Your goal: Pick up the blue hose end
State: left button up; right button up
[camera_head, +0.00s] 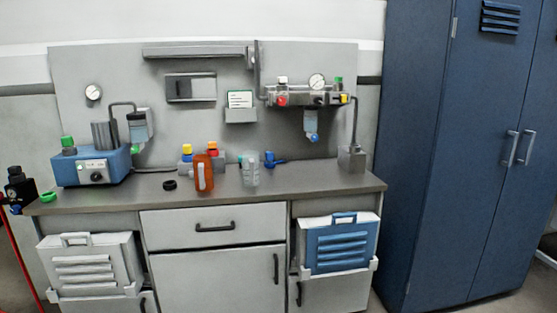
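A small blue piece (270,159) lies on the grey bench top (325,180), toward the back and right of a clear beaker (250,172). It may be the blue hose end, but it is too small to be sure. Another blue part (312,138) hangs under the clear bowl of the wall-mounted valve unit (300,97). Neither of my grippers is in view.
An orange bottle (204,173) stands left of the beaker, with a black ring (170,185) beside it. A blue pump-like device (92,170) fills the bench's left end. A blue cabinet (450,150) stands at right. The bench's front right is clear.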

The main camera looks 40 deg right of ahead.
aim_at(269, 155)
jog(key=z, duration=0.8)
jog(key=i, duration=0.7)
jog(key=z, duration=0.6)
jog(key=i, duration=0.8)
jog(key=u, duration=0.4)
